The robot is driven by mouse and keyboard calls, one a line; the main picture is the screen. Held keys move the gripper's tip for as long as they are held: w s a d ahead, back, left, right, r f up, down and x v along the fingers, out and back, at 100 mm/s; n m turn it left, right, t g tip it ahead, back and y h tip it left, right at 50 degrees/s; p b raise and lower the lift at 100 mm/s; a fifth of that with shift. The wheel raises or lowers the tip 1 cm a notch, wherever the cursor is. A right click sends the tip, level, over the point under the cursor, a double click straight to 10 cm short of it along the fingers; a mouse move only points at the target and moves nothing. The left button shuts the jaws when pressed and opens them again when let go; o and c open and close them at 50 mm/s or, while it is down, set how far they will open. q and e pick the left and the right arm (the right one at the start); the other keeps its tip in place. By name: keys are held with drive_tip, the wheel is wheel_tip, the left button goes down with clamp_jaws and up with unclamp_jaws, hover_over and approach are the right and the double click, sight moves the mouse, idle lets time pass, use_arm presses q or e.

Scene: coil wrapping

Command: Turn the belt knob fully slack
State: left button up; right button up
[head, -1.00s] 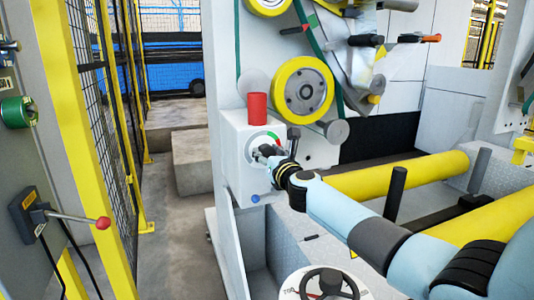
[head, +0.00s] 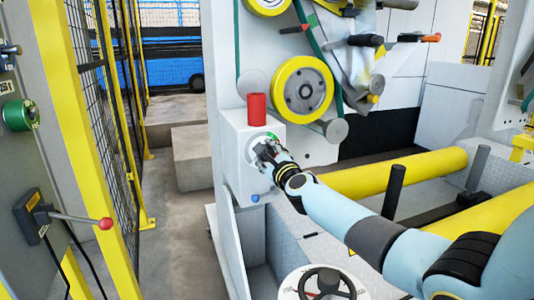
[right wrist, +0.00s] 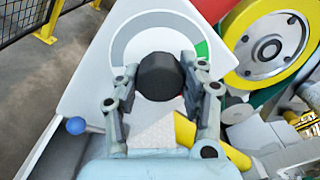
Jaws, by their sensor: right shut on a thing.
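The belt knob is a dark, faceted knob (right wrist: 161,76) on the sloped face of a white box (head: 237,170). In the right wrist view it sits between the two fingers of my right gripper (right wrist: 163,92), which is shut on it. A grey ring-shaped scale with green and red parts (right wrist: 202,50) surrounds the knob. In the head view my right gripper (head: 264,152) is at the box face and hides most of the knob. I cannot read a pointer on the knob. My left gripper is not in view.
A red cylinder (head: 257,109) stands on the box, and a blue button (head: 255,198) sits low on it. A yellow wheel (head: 303,90) is above right. Yellow rollers (head: 400,172) lie right. A black handwheel (head: 328,284) is below. Yellow fencing (head: 75,130) stands left.

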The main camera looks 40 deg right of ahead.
drive_tip(key=n+p, duration=0.1)
drive_tip(key=n, duration=0.3)
drive_tip(key=shift+n, duration=0.3)
drive_tip(key=n+p, duration=0.1)
drive_tip(key=n, duration=0.3)
drive_tip(key=shift+n, duration=0.3)
drive_tip(key=n+p, duration=0.1)
drive_tip(key=n, duration=0.3)
drive_tip(key=shift+n+p, duration=0.3)
drive_tip(key=n+p, duration=0.1)
drive_tip(key=n, duration=0.3)
drive_tip(key=shift+p, duration=0.3)
drive_tip(key=n+p, duration=0.1)
drive_tip(key=n, duration=0.4)
drive_tip(key=n+p, duration=0.1)
drive_tip(key=n, duration=0.2)
drive_tip(key=shift+a+n, duration=0.1)
drive_tip(key=shift+n, duration=0.2)
drive_tip(key=n+p, duration=0.1)
drive_tip(key=n, duration=0.2)
drive_tip(key=shift+n, duration=0.3)
drive_tip(key=shift+f+n+p, duration=0.1)
drive_tip(key=shift+n+p, duration=0.3)
drive_tip(key=shift+n, duration=1.5)
